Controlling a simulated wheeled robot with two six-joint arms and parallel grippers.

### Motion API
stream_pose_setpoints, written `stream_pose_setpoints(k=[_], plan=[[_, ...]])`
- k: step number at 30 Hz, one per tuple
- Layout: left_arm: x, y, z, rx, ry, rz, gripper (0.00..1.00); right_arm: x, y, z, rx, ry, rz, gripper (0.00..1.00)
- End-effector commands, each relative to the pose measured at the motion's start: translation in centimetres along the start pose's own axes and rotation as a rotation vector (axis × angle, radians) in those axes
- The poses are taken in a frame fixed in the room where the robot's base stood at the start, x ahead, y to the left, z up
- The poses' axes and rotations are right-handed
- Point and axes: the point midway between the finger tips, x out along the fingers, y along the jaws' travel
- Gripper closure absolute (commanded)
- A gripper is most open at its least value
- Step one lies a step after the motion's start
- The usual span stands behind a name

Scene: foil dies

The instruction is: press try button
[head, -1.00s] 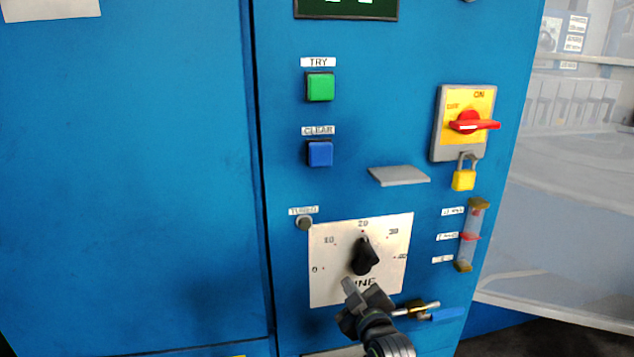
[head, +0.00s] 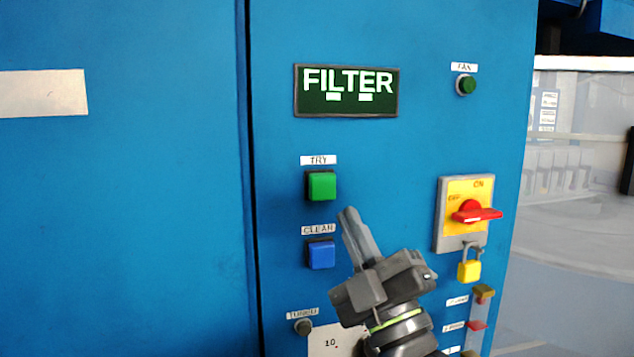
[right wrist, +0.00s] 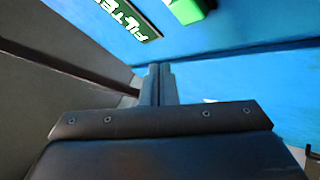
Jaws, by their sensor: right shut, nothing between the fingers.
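The green square TRY button (head: 322,186) sits on the blue panel under its TRY label. It also shows at the top of the right wrist view (right wrist: 187,9). My right gripper (head: 348,214) is shut and empty, its fingertips just to the right of and slightly below the button in the head view. The fingers also show in the right wrist view (right wrist: 157,72), pointing up the picture, and appear apart from the button. How far they are from the panel is hard to tell. My left gripper is not in view.
The blue CLEAR button (head: 320,254) lies below TRY. A FILTER display (head: 347,104) is above. At right are a red rotary switch (head: 472,212) on a yellow plate, a yellow padlock (head: 469,271) and a green FAN button (head: 466,85). My right gripper partly covers the dial plate (head: 330,343).

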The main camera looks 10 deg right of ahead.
Motion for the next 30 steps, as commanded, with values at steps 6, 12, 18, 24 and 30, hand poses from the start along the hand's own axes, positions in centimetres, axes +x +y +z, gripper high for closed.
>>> stream_pose_setpoints(k=[6,12,18,24,30], plan=[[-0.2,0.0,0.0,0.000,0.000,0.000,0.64,-0.2,1.8,-1.4,-0.022,0.029,0.036,1.00],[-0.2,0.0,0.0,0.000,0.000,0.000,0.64,-0.2,1.7,-1.4,-0.021,0.029,0.036,1.00],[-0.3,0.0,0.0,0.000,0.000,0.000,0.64,0.1,1.5,-1.2,-0.022,0.028,0.035,1.00],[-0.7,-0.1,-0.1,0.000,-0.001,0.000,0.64,1.7,0.6,-0.2,-0.023,0.027,0.032,1.00],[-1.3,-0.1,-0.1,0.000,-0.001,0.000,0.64,3.9,-0.8,1.3,-0.023,0.027,0.032,1.00]])
